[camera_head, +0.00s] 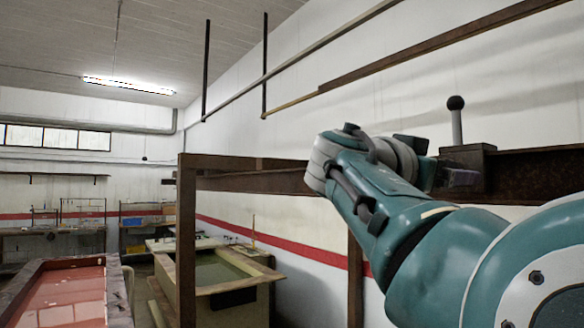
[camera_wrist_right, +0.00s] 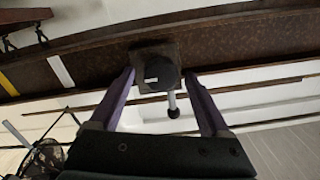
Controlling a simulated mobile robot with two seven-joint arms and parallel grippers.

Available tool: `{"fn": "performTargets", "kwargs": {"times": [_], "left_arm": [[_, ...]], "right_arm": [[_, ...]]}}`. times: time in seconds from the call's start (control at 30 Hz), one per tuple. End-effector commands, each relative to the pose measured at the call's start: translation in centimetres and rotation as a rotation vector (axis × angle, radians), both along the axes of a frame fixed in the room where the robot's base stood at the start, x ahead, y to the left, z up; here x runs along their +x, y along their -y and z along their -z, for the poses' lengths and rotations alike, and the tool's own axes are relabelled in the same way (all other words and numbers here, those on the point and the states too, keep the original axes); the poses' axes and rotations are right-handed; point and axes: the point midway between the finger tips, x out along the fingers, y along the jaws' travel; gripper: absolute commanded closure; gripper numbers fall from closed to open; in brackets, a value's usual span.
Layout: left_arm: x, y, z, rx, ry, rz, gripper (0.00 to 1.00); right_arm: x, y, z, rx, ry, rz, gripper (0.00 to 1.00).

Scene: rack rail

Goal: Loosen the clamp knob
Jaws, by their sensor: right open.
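The clamp is a dark brown block (camera_head: 468,156) on the rusty rail (camera_head: 535,175), with a grey stem and black ball (camera_head: 456,103) standing upright above it. In the right wrist view the clamp block (camera_wrist_right: 150,48) carries a dark round knob (camera_wrist_right: 157,74), and the stem with its black ball (camera_wrist_right: 174,112) points towards the gripper's base. My right gripper (camera_wrist_right: 159,78) is open, one purple finger on each side of the knob; I cannot tell whether they touch it. My left gripper is not in view.
The rail (camera_wrist_right: 235,38) runs across the wrist view, with a white mark (camera_wrist_right: 61,71) and a yellow mark (camera_wrist_right: 8,84). A brown post (camera_head: 186,240) supports the frame at left.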

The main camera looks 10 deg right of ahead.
Motion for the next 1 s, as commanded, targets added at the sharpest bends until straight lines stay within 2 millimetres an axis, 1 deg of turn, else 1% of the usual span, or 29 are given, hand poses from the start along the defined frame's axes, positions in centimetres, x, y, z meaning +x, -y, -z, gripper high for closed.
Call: {"fn": "performTargets", "kwargs": {"times": [0.13,0.4,0.47,1.0], "left_arm": [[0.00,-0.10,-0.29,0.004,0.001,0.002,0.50],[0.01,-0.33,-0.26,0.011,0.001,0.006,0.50],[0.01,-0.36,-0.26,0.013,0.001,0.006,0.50],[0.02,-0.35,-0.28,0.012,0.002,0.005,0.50]], "right_arm": [[-0.01,-0.39,-0.03,0.000,0.001,0.000,0.19],[-0.02,-0.42,0.02,0.000,0.001,0.000,0.19],[-0.02,-0.42,0.02,0.000,0.001,0.000,0.25],[-0.01,-0.38,0.00,0.000,0.001,0.000,0.86]]}}
